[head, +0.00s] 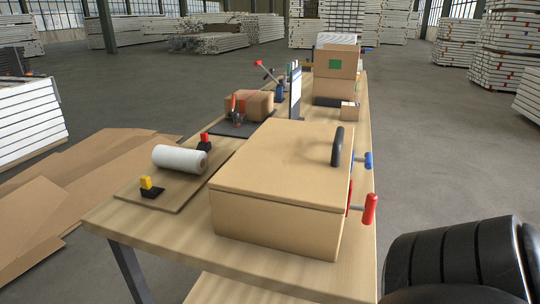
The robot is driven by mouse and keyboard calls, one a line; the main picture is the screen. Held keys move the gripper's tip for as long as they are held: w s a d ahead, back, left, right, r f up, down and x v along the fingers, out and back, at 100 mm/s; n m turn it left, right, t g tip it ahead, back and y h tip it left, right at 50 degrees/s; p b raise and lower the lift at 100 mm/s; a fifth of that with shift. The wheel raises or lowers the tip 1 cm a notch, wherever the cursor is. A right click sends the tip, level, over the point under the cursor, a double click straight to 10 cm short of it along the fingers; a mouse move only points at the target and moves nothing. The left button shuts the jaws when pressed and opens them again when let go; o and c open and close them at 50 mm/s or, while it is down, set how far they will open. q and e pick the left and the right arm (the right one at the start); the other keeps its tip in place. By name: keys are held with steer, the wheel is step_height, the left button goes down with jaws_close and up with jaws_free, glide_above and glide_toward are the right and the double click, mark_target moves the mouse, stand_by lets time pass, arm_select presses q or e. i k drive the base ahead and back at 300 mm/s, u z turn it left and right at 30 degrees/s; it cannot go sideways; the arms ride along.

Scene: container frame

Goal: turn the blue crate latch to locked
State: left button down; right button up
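A light-brown wooden crate (275,225) with a closed lid stands near the front end of the workbench. The blue latch (367,160) sticks out from the crate's right side, towards the far end. Its grip points right on a short grey shaft. A red latch (369,208) sticks out of the same side, nearer to me. A black curved handle (337,147) stands at the lid's right edge, just left of the blue latch. Any lock marking is too small to tell. Neither of my grippers is in view.
A board on the left holds a white roll (180,158) between a red clamp and a yellow clamp (147,186). Cardboard boxes (335,65) and tools stand further back. My black arm part fills the lower right. Open floor lies right of the bench.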

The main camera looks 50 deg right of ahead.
mark_target(368, 160)
steer(key=u, duration=1)
steer(key=k, duration=1.1)
steer(key=z, duration=1.25)
